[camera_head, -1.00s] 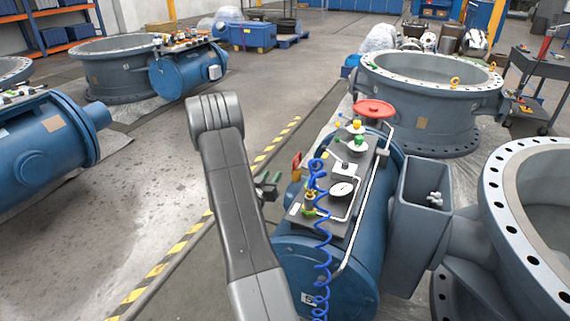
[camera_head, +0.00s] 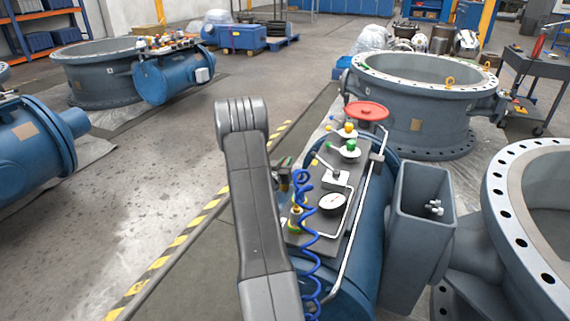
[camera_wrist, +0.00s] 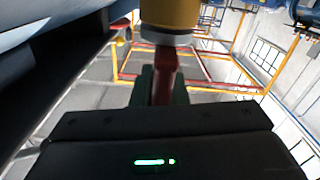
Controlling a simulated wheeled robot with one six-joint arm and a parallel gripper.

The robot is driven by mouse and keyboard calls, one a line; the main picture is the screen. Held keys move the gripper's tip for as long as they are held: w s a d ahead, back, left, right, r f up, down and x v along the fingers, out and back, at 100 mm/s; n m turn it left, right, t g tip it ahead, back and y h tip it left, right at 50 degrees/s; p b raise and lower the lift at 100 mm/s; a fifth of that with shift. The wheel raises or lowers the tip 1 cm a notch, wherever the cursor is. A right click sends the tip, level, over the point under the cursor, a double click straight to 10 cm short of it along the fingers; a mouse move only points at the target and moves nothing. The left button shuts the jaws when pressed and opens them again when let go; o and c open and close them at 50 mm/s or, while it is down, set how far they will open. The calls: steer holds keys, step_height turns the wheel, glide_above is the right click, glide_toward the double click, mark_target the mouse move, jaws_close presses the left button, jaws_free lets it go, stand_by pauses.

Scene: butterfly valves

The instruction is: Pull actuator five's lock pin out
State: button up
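Actuator five (camera_head: 372,245) is the blue cylinder at the centre right of the head view, with a grey panel (camera_head: 325,215) on top. My gripper (camera_head: 284,172) is at the panel's left edge, partly hidden behind my arm. In the wrist view, a red piece (camera_wrist: 165,72) below a yellow cylinder (camera_wrist: 169,14) lies between the dark green fingers of my gripper (camera_wrist: 163,88). The red piece may be the lock pin's handle; I cannot tell for sure. I cannot tell whether the fingers touch it. The pin itself is not clearly seen.
A blue coiled hose (camera_head: 303,225), a gauge (camera_head: 332,203), a bent pipe (camera_head: 362,215) and a red handwheel (camera_head: 366,111) crowd the panel. A grey open box (camera_head: 422,215) and large flanged valves stand to the right.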

steer(key=shift+r, duration=0.1)
jaws_close()
step_height(320, 180, up, 4)
steer(key=shift+r+p, duration=0.1)
steer(key=shift+p, duration=1)
steer(key=o, duration=0.7)
jaws_free()
steer(key=shift+d, duration=0.1)
steer(key=shift+c, duration=0.2)
